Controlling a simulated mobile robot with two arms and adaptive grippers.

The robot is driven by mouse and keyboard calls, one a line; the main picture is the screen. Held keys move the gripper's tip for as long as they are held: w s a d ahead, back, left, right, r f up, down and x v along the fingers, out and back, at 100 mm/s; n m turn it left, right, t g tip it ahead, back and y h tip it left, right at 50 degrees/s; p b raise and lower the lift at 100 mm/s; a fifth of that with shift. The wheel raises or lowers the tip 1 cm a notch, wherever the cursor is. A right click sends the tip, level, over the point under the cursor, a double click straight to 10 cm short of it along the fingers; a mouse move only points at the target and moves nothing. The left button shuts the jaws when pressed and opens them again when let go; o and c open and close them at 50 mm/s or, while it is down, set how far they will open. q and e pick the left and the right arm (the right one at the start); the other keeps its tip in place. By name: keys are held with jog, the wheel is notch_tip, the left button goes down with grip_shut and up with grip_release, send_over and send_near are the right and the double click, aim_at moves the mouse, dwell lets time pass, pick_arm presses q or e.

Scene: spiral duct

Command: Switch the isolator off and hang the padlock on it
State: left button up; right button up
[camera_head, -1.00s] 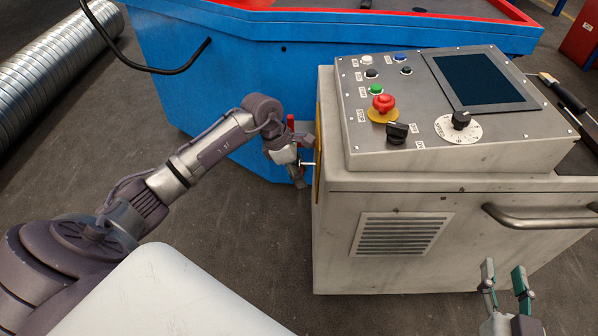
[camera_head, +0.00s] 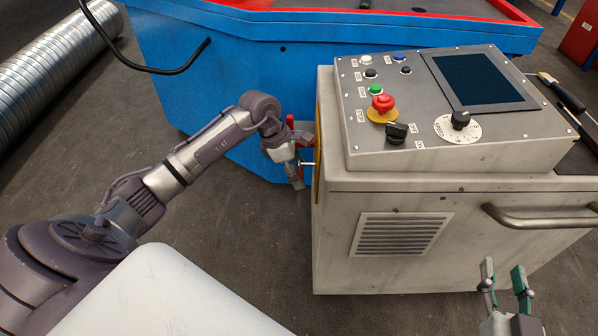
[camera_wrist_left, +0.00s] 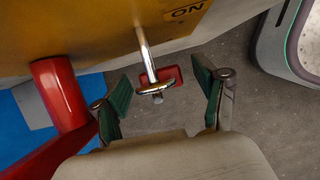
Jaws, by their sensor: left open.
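The isolator is on the left side of the grey cabinet, with a yellow plate (camera_wrist_left: 110,30) marked "ON" and a red handle (camera_wrist_left: 60,95), seen in the left wrist view. The handle's red also shows in the head view (camera_head: 290,122). A chrome peg (camera_wrist_left: 146,50) sticks out from the plate. A small padlock with a red body (camera_wrist_left: 172,76) and a chrome shackle hangs at its end. My left gripper (camera_head: 297,172) is open, its green-padded fingers (camera_wrist_left: 163,98) on either side of the padlock, apart from it. My right gripper (camera_head: 505,277) is open and empty in front of the cabinet.
The grey cabinet (camera_head: 345,255) carries a sloped control panel with buttons, a red emergency stop (camera_head: 383,103) and a screen. A handle bar (camera_head: 540,217) juts from its front. A blue machine (camera_head: 240,90) stands behind. A spiral duct (camera_head: 50,75) lies far left. Floor between is clear.

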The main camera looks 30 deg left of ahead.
pick_arm(q)
jog(key=v, duration=1.1)
jog(key=shift+s+r, duration=0.1)
